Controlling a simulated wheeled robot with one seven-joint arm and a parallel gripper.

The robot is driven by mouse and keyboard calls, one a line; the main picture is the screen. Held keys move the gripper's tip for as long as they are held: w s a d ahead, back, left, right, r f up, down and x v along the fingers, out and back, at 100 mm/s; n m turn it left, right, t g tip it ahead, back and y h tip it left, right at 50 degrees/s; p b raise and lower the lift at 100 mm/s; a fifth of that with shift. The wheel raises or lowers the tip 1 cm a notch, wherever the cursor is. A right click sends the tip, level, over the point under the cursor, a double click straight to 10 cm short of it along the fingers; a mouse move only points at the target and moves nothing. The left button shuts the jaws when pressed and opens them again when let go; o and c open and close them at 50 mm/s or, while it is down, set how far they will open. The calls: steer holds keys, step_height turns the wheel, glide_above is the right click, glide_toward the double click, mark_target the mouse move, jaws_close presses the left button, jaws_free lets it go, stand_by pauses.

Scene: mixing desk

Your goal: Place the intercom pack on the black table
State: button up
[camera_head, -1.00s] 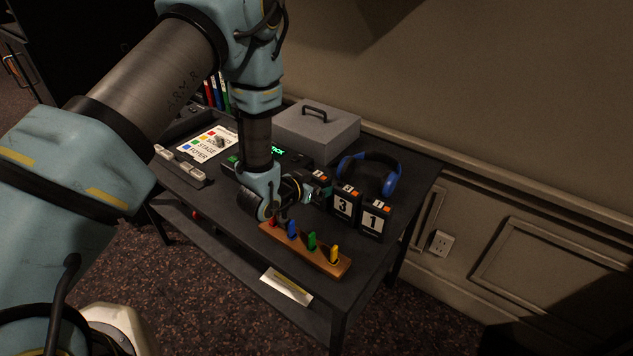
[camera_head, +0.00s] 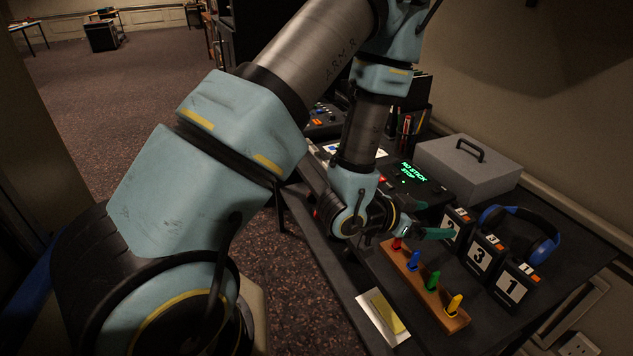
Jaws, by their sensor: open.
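Three black packs with white number cards and orange tabs stand in a row on the dark desk (camera_head: 370,270). They are pack 1 (camera_head: 514,290), pack 3 (camera_head: 480,257) and pack 2 (camera_head: 456,222). My gripper (camera_head: 437,220) is open at the left of pack 2, its green fingers pointing right. One finger overlaps the lower front of pack 2; I cannot tell whether it touches. Nothing shows held. Far off at the upper left stands a small black table or box (camera_head: 103,36); I cannot tell which it is.
A wooden rack (camera_head: 425,287) with several coloured pegs lies in front of the packs. Blue headphones (camera_head: 543,246) and a grey cash box (camera_head: 468,168) stand behind. A lit green display (camera_head: 413,173) is beyond my gripper. Open carpet (camera_head: 150,80) stretches left.

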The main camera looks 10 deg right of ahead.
steer(key=w+a+r+n+t+y, duration=0.35)
steer(key=w+a+n+y, duration=0.35)
steer(key=w+a, duration=0.95)
steer(key=s+a+r+n+g+y, duration=0.1)
steer(key=s+a+r+n+y, duration=0.1)
steer(key=a, duration=0.5)
steer(key=s+a+r+n+g+y, duration=0.2)
steer(key=s+a+r+n, duration=0.1)
steer(key=s+a, duration=0.2)
steer(key=s+a+r+n+g+y, duration=0.1)
steer(key=s+a+r+n+y, duration=0.1)
steer(key=a, duration=0.7)
steer(key=shift+s+a+r+g, duration=0.25)
steer(key=shift+s+a+g, duration=0.1)
steer(key=shift+s, duration=0.35)
